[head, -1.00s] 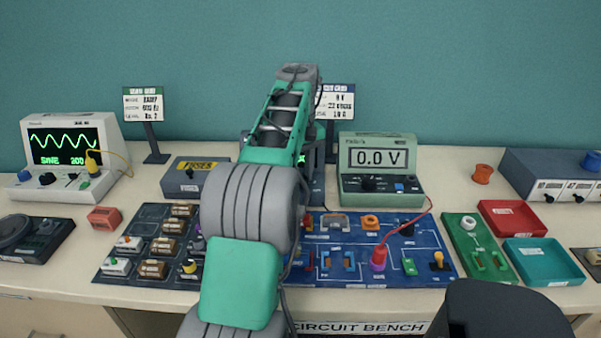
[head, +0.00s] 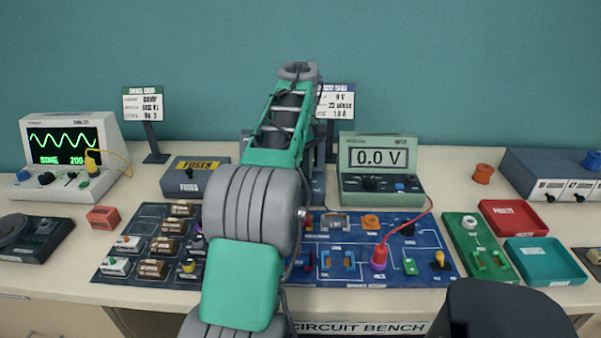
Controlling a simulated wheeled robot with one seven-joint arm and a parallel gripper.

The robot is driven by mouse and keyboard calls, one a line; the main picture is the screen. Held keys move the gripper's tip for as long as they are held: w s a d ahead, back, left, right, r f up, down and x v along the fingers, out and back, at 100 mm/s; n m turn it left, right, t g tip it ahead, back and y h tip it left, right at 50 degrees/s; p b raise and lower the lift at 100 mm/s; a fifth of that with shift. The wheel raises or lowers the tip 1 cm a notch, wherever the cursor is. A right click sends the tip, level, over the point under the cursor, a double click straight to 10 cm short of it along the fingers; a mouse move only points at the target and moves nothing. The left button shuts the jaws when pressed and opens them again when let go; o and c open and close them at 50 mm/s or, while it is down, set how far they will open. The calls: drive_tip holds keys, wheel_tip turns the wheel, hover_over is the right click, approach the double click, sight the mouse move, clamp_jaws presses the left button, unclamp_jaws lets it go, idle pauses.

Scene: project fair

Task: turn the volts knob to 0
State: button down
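I cannot make out a knob marked volts in the head view. A dark blue-grey unit (head: 318,186) stands behind my arm at the middle of the bench, and my arm hides most of its front. To its right, a green meter (head: 411,198) reads 0.0 V on its screen (head: 377,158). A dark knob (head: 368,183) sits on the meter's lower front. My arm rises in front of the bench and bends over at the top. My gripper is hidden behind the arm, so its fingers and any contact do not show.
A blue circuit board (head: 330,275) with parts and a red lead lies in front of the meter. A fuses box (head: 180,185) and an oscilloscope (head: 68,125) stand to the left. Red (head: 517,230) and teal (head: 545,278) trays lie to the right.

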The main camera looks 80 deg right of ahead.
drive_tip(key=c, duration=1)
unclamp_jaws()
wheel_tip(320, 180, up, 8)
drive_tip(key=p, duration=0.7)
drive_tip(key=shift+f, duration=0.1)
